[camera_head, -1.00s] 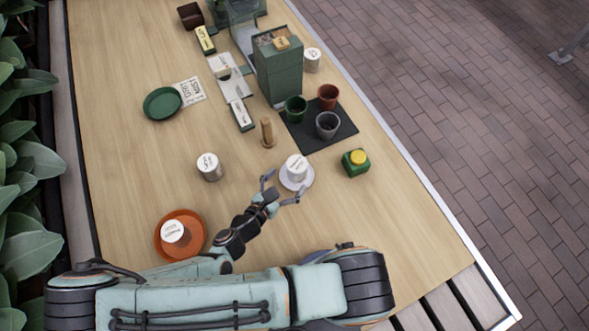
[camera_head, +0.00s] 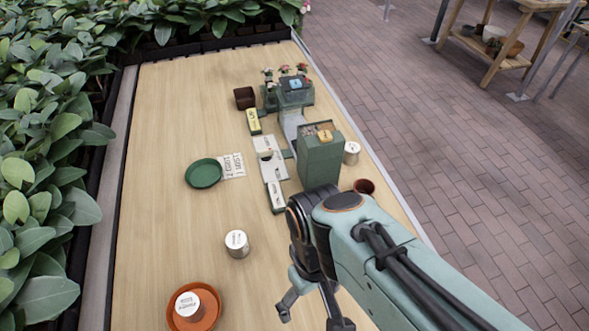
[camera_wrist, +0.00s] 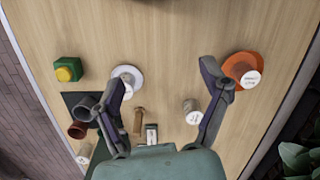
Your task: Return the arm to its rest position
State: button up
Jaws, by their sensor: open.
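My gripper (camera_wrist: 163,105) is open and empty above the table, its two fingers spread wide in the wrist view. In the head view my arm comes in from the lower right, and the gripper shows only partly at the bottom. A white-topped can on a white saucer (camera_wrist: 138,78) shows in the wrist view beyond one finger, apart from it. Another white-topped can (camera_wrist: 193,117) stands near the other finger; it also shows in the head view (camera_head: 237,244). My arm hides the saucer and most of the black mat in the head view.
An orange dish (camera_head: 211,317) with a can stands at the lower left. A green dish (camera_head: 204,173), a tall green box (camera_head: 319,159) and a planter (camera_head: 290,95) stand farther back. A green block with a yellow top (camera_wrist: 67,70) is near the table edge.

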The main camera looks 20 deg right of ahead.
jog(key=s+r+m, duration=0.1)
jog(key=s+r+t, duration=0.1)
jog(key=shift+d+r+m, duration=0.3)
jog(key=shift+m, duration=0.1)
